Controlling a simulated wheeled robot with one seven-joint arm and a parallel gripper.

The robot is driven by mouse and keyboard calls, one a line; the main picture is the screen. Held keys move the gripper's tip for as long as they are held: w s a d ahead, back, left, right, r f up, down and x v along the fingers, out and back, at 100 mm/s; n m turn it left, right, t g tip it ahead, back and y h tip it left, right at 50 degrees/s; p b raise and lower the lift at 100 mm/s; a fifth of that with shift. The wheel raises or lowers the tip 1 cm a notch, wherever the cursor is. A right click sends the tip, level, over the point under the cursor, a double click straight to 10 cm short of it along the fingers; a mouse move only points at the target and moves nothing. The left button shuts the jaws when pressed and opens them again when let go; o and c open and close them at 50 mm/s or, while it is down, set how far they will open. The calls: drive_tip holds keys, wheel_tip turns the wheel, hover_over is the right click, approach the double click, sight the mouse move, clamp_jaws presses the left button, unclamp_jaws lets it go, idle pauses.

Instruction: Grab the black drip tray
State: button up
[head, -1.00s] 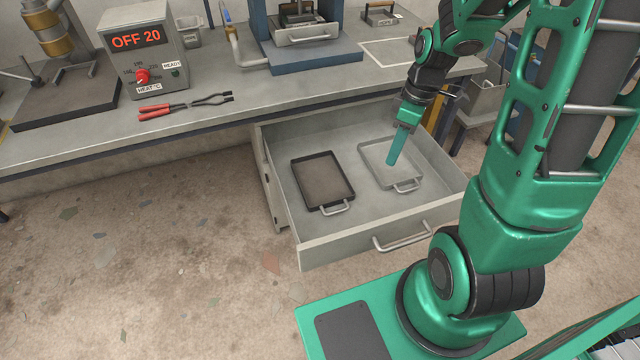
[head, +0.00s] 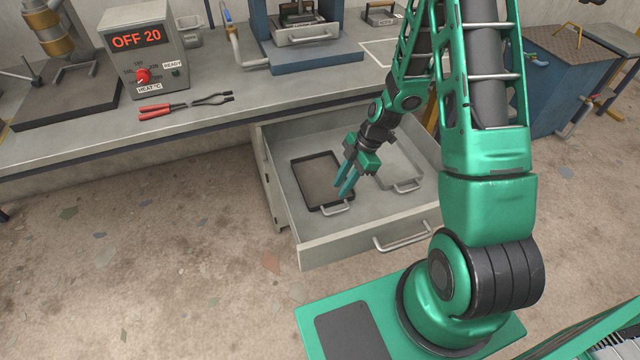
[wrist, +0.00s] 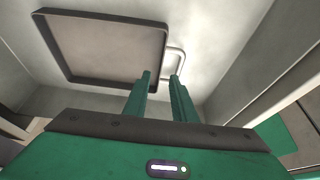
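The black drip tray (head: 316,176) lies flat in the left part of the open drawer, its silver handle (head: 336,208) toward the drawer front. In the wrist view the tray (wrist: 105,42) shows ahead at upper left, with its handle (wrist: 174,62) beyond my fingertips. My gripper (head: 346,190) is over the tray's front right corner near the handle. Its two teal fingers (wrist: 160,82) are apart with nothing between them. It looks a little above the handle; the exact height is hard to tell.
A light grey tray (head: 404,166) lies in the drawer's right part, partly behind my gripper. The drawer walls and front panel (head: 365,238) surround both trays. The bench (head: 230,90) above holds red-handled pliers (head: 162,109) and a heater box (head: 140,45).

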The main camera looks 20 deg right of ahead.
sight(335, 198)
drive_tip(key=shift+x, duration=3.1)
drive_tip(key=shift+d, duration=0.15)
drive_tip(key=shift+c, duration=0.3)
clamp_jaws()
